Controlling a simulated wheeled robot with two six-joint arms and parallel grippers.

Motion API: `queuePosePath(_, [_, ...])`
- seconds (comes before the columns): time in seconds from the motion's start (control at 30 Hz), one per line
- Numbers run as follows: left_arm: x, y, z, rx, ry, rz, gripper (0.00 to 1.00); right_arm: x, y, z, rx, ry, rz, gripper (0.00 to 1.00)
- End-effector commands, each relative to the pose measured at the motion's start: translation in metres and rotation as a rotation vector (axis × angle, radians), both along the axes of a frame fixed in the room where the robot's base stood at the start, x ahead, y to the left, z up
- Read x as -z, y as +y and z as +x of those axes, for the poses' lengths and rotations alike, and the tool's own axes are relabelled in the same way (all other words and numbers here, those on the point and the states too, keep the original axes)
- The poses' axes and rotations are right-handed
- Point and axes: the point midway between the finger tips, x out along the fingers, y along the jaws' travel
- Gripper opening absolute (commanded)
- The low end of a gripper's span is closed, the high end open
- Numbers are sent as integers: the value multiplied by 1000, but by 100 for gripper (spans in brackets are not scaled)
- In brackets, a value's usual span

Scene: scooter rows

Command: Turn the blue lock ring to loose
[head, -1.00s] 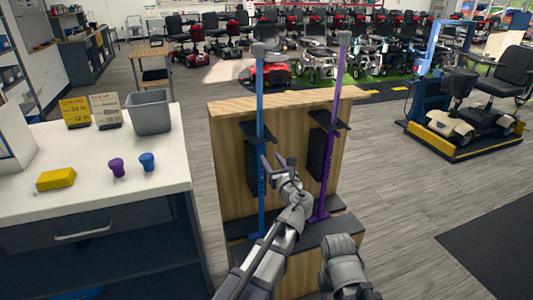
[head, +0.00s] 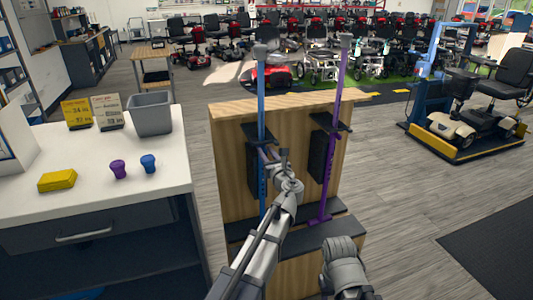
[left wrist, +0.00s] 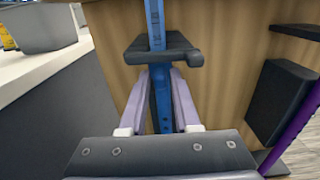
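The blue pole (head: 261,90) stands upright on the wooden stand, with a small grey cap on top. A dark clamp-like bracket (left wrist: 165,50) crosses it in the left wrist view. I cannot clearly make out a separate blue lock ring on the pole; my gripper covers part of that area in the head view. My left gripper (head: 275,154) is at the pole below the bracket. In the left wrist view its fingers (left wrist: 160,85) stand apart, one on each side of the blue pole, and contact is not clear. My right gripper (head: 343,257) is low at the front, its fingers not distinct.
A purple pole (head: 335,110) stands right of the blue one on the same wooden stand (head: 230,150). The white counter (head: 95,185) at left holds a grey bin (head: 150,113), a yellow block (head: 57,181), and purple (head: 118,170) and blue (head: 148,164) knobs.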

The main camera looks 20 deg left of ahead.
Motion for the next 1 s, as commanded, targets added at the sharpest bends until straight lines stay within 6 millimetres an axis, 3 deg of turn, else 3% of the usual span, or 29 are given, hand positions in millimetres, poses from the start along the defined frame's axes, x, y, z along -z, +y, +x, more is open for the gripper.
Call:
queuePosePath(0.03, [0,0,0,0,0,0,24,0,0,0,0,0,0,50])
queuePosePath(0.27, [0,0,0,0,0,0,0,0,0,0,0,0,0,50])
queuePosePath(0.77, [0,-2,2,-13,0,0,0,0,0,0,0,0,0,50])
queuePosePath(1.0, [0,-9,9,-124,0,0,0,0,0,0,0,0,0,50])
